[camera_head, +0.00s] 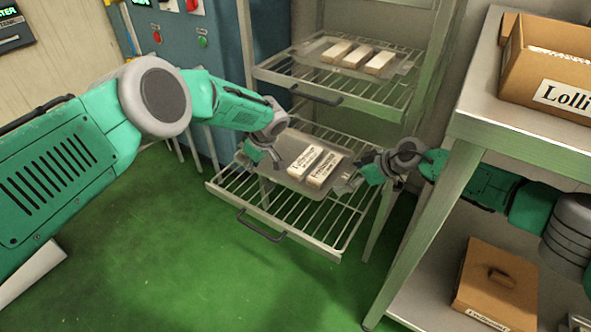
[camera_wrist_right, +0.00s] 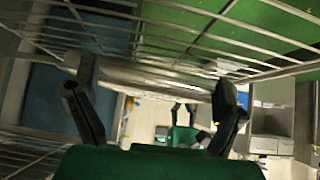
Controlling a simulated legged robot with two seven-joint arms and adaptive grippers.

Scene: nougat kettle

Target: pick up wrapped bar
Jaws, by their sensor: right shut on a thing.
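Two wrapped bars, the left one (camera_head: 304,159) and the right one (camera_head: 325,169), lie side by side on a metal tray (camera_head: 294,182). They are pale with black lettering. The tray rests on the lower pulled-out wire shelf. My left gripper (camera_head: 264,156) is at the tray's left side with its fingers apart, clear of the bars. My right gripper (camera_head: 357,176) is at the tray's right side. In the right wrist view its fingers (camera_wrist_right: 152,82) stand on either side of a flat greyish piece, which looks like the tray's edge. The exact contact is unclear.
The upper wire shelf (camera_head: 385,97) holds a tray with several pale bars (camera_head: 357,56). A metal table (camera_head: 500,110) at the right carries a cardboard box (camera_head: 545,75); a lidded box (camera_head: 497,283) sits on its lower level. A blue cabinet stands behind. The green floor (camera_head: 180,260) in front is clear.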

